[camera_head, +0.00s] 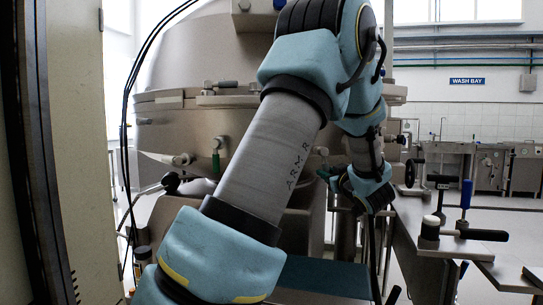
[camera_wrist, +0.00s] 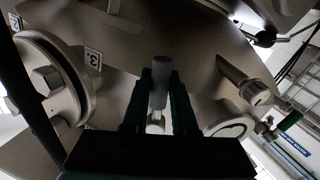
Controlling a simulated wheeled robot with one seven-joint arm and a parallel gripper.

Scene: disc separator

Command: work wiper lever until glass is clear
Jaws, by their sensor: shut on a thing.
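In the wrist view my gripper (camera_wrist: 157,80) has its two dark green fingers on either side of a grey cylindrical lever grip (camera_wrist: 160,90) and is shut on it. The lever stands out from the steel machine body, with a bright metal part below the grip. A round flanged fitting (camera_wrist: 82,75) with thick bolts is at the left, beside a small label reading 3. A paler ring (camera_wrist: 230,124) is partly visible at the lower right. I cannot tell which is the glass or how clear it is. In the head view my arm hides the lever.
The large steel separator (camera_head: 180,122) fills the middle of the head view. A stubby fitting (camera_wrist: 243,82) juts out to the lever's right in the wrist view. A steel bench (camera_head: 415,225) with a black-handled tool (camera_head: 478,234) stands at the right.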

